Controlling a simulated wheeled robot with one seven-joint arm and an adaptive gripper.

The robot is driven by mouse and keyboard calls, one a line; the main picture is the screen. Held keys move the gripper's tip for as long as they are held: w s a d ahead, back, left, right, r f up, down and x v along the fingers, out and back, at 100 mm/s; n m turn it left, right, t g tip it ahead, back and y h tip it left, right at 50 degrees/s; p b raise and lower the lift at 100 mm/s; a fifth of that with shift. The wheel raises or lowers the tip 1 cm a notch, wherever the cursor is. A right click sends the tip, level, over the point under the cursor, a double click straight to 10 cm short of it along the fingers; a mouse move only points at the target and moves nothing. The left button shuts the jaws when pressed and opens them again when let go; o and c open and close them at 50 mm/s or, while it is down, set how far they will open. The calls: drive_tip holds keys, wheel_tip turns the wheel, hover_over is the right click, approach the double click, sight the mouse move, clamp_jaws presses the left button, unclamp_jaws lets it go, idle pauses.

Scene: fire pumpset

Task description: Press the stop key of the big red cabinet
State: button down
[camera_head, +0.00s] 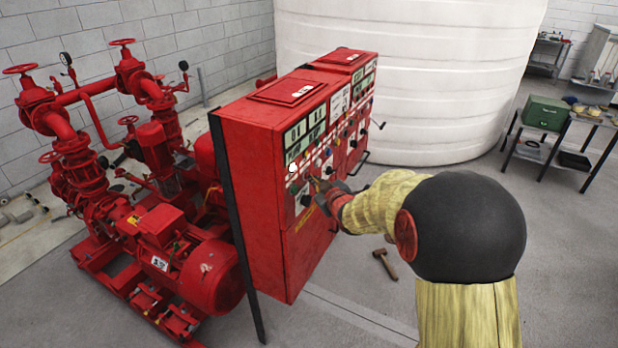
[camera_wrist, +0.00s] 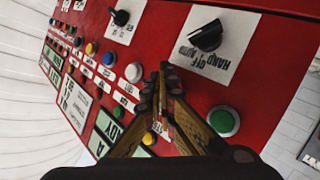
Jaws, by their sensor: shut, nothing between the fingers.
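The big red cabinet (camera_head: 262,150) stands left of centre in the head view, with its control panel facing right. Its panel fills much of the wrist view (camera_wrist: 265,75), turned at an angle. The panel carries a green button (camera_wrist: 223,121), a white button (camera_wrist: 134,72), a blue button (camera_wrist: 108,58) and a black selector knob (camera_wrist: 207,37). I cannot tell which key is the stop key; its label is not readable. My gripper (camera_head: 316,184) is close to the panel. In the wrist view its fingertips (camera_wrist: 163,72) are together, empty, between the white and green buttons. Contact cannot be told.
Red pumps and pipes (camera_head: 160,230) stand left of the cabinet. A white tank (camera_head: 420,80) is behind it. A hammer (camera_head: 385,263) lies on the floor. A table with a green box (camera_head: 545,112) stands at the right. The floor in front of the cabinet is mostly clear.

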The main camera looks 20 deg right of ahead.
drive_tip(key=shift+d, duration=0.1)
idle(0.3)
drive_tip(key=shift+s+d, duration=0.4)
drive_tip(key=shift+s, duration=0.25)
drive_tip(key=shift+d, duration=0.1)
drive_tip(key=shift+s+d+p, duration=0.45)
drive_tip(key=shift+s+d, duration=0.3)
drive_tip(key=shift+s, duration=0.25)
drive_tip(key=shift+s+d+p, duration=0.4)
drive_tip(key=shift+s+d, duration=0.3)
drive_tip(key=shift+s, duration=0.25)
